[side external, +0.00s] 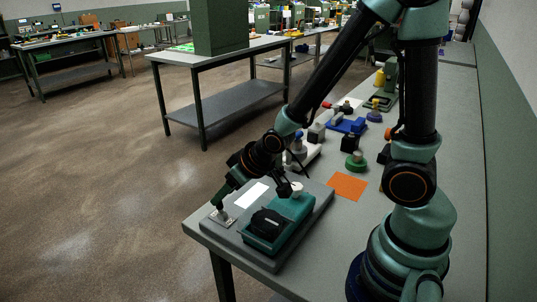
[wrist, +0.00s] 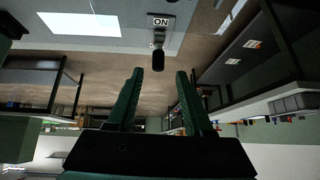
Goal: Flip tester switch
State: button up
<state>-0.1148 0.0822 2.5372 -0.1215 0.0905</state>
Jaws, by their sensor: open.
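The tester is a grey base (side external: 318,190) at the near corner of the bench, carrying a teal box (side external: 288,232) with a black top part and a white card (side external: 251,195). Its switch sits on a small light plate (side external: 222,218) at the base's left end. In the wrist view the switch has a black lever (wrist: 158,60) under a label reading "ON" (wrist: 160,20). My gripper (wrist: 159,74) is open, and the lever appears between its fingertips, just beyond them, with no visible contact. In the side view my gripper (side external: 219,202) is close above the switch plate and partly hides the lever.
An orange square (side external: 347,187) lies on the bench behind the tester. A green knob-like part (side external: 356,161), blue parts (side external: 347,125) and other small items stand farther back. The floor left of the bench is clear; another grey table (side external: 215,106) stands beyond it.

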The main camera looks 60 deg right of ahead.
aim_at(220, 208)
jog(key=shift+r, duration=2.95)
jog(key=w+g, duration=0.2)
jog(key=g, duration=0.1)
jog(key=shift+w+a+r+h, duration=0.1)
jog(key=shift+w+r+h, duration=0.1)
jog(key=shift+r+h, duration=0.15)
jog(key=f+g, duration=0.2)
jog(key=f, duration=0.3)
jog(key=f+g, duration=0.2)
jog(key=f, duration=0.3)
jog(key=shift+w, duration=0.2)
jog(key=shift+r, duration=0.1)
jog(key=shift+c, duration=0.4)
grip_shut()
